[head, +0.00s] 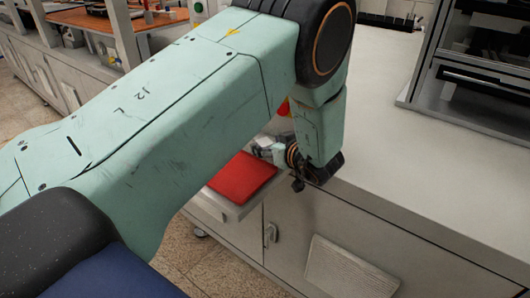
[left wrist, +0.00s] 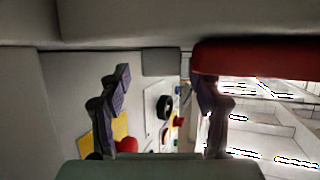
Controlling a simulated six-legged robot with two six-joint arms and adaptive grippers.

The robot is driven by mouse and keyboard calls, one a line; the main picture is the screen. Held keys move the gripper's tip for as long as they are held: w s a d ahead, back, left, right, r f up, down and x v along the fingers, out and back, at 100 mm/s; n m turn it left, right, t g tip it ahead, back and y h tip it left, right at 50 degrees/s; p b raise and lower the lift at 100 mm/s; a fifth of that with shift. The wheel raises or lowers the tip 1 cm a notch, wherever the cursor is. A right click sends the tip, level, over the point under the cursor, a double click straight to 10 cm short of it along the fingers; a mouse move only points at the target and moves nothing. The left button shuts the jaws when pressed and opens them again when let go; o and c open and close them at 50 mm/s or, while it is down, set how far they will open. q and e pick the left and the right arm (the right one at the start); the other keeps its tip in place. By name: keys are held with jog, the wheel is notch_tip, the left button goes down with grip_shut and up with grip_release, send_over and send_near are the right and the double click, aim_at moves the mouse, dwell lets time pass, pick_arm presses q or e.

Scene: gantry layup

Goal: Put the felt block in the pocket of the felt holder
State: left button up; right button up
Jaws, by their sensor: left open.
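A flat red piece (head: 243,178) lies on a pale ledge at the counter's front. I cannot tell whether it is the felt block, the felt holder or something else. My left gripper (head: 297,180) hangs just right of it, by the counter edge, mostly hidden by its own wrist. In the left wrist view my left gripper (left wrist: 162,85) has its two fingers wide apart with nothing between them. A red slab (left wrist: 255,61) shows at the upper right there, beside one finger. I cannot make out a pocket. My right gripper is out of view.
The white counter (head: 400,180) is clear on the right, with a dark-fronted cabinet (head: 475,75) at its back. My left arm covers much of the head view. A wooden bench top (head: 125,30) stands far left. A white panel (head: 345,270) is below the counter.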

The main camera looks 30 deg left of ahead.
pick_arm(q)
jog(key=shift+w+a, duration=0.1)
jog(key=shift+a, duration=0.2)
jog(key=c, duration=1)
jog(key=shift+a+r, duration=0.1)
